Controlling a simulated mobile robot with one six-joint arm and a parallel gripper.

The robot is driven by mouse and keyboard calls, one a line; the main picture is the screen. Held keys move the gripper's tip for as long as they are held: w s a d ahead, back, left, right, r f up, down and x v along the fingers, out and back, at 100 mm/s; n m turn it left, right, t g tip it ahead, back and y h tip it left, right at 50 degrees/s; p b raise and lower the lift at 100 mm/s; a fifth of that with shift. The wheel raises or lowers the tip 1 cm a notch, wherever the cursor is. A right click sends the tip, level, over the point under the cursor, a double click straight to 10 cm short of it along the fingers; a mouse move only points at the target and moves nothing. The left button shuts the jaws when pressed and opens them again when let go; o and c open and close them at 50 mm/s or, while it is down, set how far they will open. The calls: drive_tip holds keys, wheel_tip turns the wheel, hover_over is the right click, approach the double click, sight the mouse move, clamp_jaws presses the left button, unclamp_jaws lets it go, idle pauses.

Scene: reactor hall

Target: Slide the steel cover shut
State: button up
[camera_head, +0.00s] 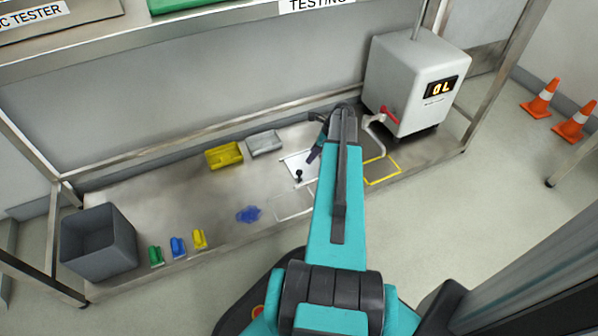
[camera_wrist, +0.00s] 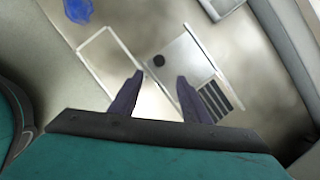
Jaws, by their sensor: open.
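The steel cover (camera_head: 296,160) is a flat pale plate on the bench, with a black knob (camera_head: 298,175) near its front edge. In the wrist view the cover (camera_wrist: 185,62) lies just beyond my fingers, and its knob (camera_wrist: 158,61) shows between and ahead of the fingertips. A dark slotted grille (camera_wrist: 215,101) shows at the cover's lower right end. My gripper (camera_wrist: 159,79) is open and empty, its two dark fingers apart. In the head view my arm hides part of the cover's right side and the grille.
A white outlined rectangle (camera_head: 292,206) lies beside the cover, with a blue crumpled patch (camera_head: 249,214) to its left. A yellow bin (camera_head: 223,155) and grey tray (camera_head: 264,143) stand behind. A white meter box (camera_head: 412,85) with a red-handled spout stands right; a grey bin (camera_head: 98,242) stands far left.

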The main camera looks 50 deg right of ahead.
sight(299, 171)
drive_tip(key=b+x, duration=0.5)
drive_tip(key=x, duration=0.8)
drive_tip(key=shift+w+f+b, duration=0.1)
drive_tip(key=shift+f+b, duration=0.2)
drive_tip(key=shift+b, duration=0.05)
clamp_jaws()
